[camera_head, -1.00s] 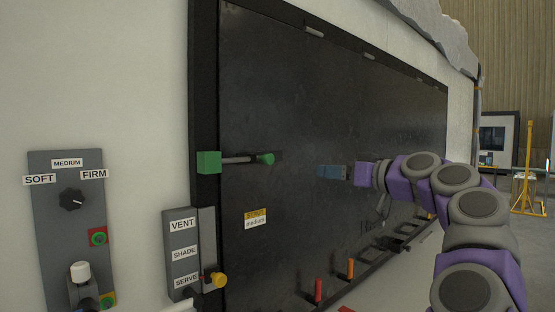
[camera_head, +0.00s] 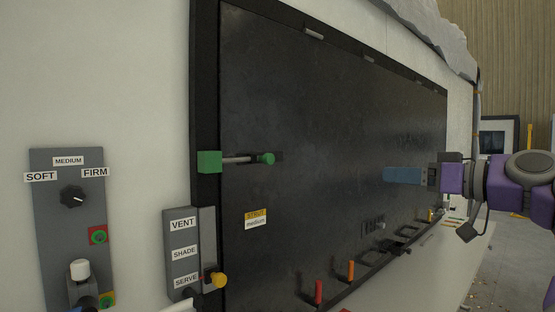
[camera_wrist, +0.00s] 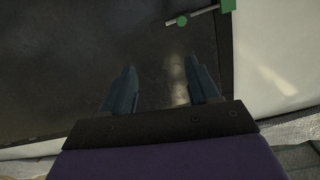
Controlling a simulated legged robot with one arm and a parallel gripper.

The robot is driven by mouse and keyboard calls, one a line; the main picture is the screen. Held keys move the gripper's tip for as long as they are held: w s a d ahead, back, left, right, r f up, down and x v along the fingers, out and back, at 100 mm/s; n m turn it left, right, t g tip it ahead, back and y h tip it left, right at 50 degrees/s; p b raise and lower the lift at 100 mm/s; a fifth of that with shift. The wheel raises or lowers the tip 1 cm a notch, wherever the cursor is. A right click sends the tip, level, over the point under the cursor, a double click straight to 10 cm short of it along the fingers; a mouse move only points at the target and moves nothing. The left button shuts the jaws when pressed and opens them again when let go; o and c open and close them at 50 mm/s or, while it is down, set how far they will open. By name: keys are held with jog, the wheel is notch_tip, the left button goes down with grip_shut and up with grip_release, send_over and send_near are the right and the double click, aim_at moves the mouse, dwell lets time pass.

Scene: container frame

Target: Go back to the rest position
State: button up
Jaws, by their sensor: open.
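My gripper (camera_head: 403,175) is at the right in the head view, in front of the dark panel (camera_head: 310,110) and apart from the green-ended strut. In the wrist view its two blue-grey fingers (camera_wrist: 162,92) stand apart with nothing between them. The purple and grey arm runs off the right edge of the head view. The strut (camera_head: 240,160) reaches from a green block on the panel's left frame to a green knob on the panel. It also shows at the top of the wrist view (camera_wrist: 199,14). A label (camera_head: 255,219) reads "STRUT medium".
A grey plate with a SOFT, MEDIUM, FIRM dial (camera_head: 72,196) is on the left wall. A VENT, SHADE, SERVE box (camera_head: 182,252) with a yellow knob (camera_head: 218,280) is beside the frame. Red (camera_head: 318,291) and orange (camera_head: 350,270) pegs stand along the panel's lower edge.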

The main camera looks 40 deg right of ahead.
jog(key=w+a+f+n+g+y+b, duration=0.25)
jog(key=w+a, duration=0.25)
jog(key=a, duration=0.4)
jog(key=w+a+f+n+g+y+b, duration=0.1)
jog(key=w+a+f+g+y, duration=0.25)
jog(key=a, duration=0.55)
jog(key=w+a+f+g+h+b, duration=0.1)
jog(key=w+a+f+g+b, duration=0.2)
jog(key=a+f, duration=0.8)
jog(key=s+a+f+g+h+b, duration=0.1)
jog(key=s+a+f+g, duration=0.1)
jog(key=a+f, duration=0.45)
jog(key=s+a+f+g+h+b, duration=0.1)
jog(key=s+a+f+g, duration=0.15)
jog(key=f, duration=0.65)
jog(key=s+a+f+g+h+b, duration=0.1)
jog(key=s+a+f, duration=0.1)
jog(key=a+f, duration=0.45)
jog(key=s+d+f+m+g+h+b, duration=0.1)
jog(key=s+d+f+g, duration=0.1)
jog(key=s+f, duration=0.5)
jog(key=s+d+f+m+g+h+b, duration=0.1)
jog(key=s+d+f+g+h, duration=0.1)
jog(key=s+f, duration=0.6)
notch_tip(320, 180, down, 6)
jog(key=shift+s+r+m+g+h+b, duration=0.1)
jog(key=shift+s+m+g+h+b, duration=0.05)
jog(key=shift+m+g+h+b, duration=0.25)
